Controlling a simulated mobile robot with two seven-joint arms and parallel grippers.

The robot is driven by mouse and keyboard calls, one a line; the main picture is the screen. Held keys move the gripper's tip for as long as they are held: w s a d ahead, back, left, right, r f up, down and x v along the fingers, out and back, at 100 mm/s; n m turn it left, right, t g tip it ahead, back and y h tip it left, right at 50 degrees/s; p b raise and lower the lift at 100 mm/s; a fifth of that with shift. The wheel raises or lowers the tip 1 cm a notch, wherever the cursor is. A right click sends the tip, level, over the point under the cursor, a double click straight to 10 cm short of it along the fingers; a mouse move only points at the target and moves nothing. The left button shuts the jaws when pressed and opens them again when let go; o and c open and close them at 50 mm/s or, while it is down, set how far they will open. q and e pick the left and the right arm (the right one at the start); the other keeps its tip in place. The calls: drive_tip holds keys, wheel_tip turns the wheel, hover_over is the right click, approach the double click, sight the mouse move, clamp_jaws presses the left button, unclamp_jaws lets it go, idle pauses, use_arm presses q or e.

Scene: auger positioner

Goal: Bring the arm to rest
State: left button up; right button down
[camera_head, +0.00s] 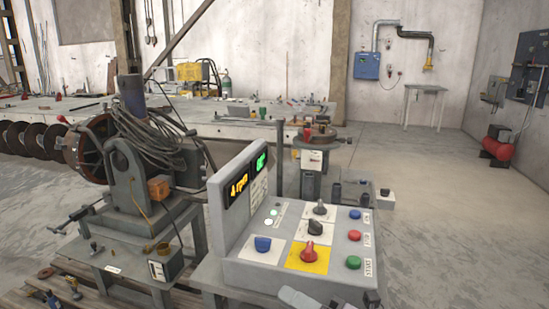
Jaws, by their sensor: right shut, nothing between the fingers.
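My right gripper (371,299) shows at the bottom edge, in front of the control box, its dark fingertips shut with nothing between them. Part of my right arm shows beside it, cut off by the frame. The grey control box (236,272) has a red knob on a yellow plate (311,254), black knobs, a blue button (263,244) and a column of blue, red and green buttons on the right. Its upright display (238,188) reads "4 rpm" in yellow, with a green readout beside it. My left gripper is not in view.
The positioner (134,185) with coiled cables stands left of the box, holding a long auger (30,138) at far left. A long workbench (240,128) lies behind. A small table (424,89) stands by the back wall. Open concrete floor lies at right.

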drive_tip(key=s+d+f+m+h+p, duration=0.1)
drive_tip(key=s+d+f+m+h, duration=0.6)
drive_tip(key=f+m, duration=0.5)
drive_tip(key=s+d+f+m+h, duration=0.7)
drive_tip(key=s+d+f+m, duration=0.3)
drive_tip(key=m, duration=0.7)
wheel_tip(320, 180, down, 2)
drive_tip(key=shift+s+m+h+p, duration=0.3)
drive_tip(key=shift+s+p, duration=0.1)
drive_tip(key=shift+s, duration=0.2)
drive_tip(key=shift+w, duration=0.1)
idle(4.2)
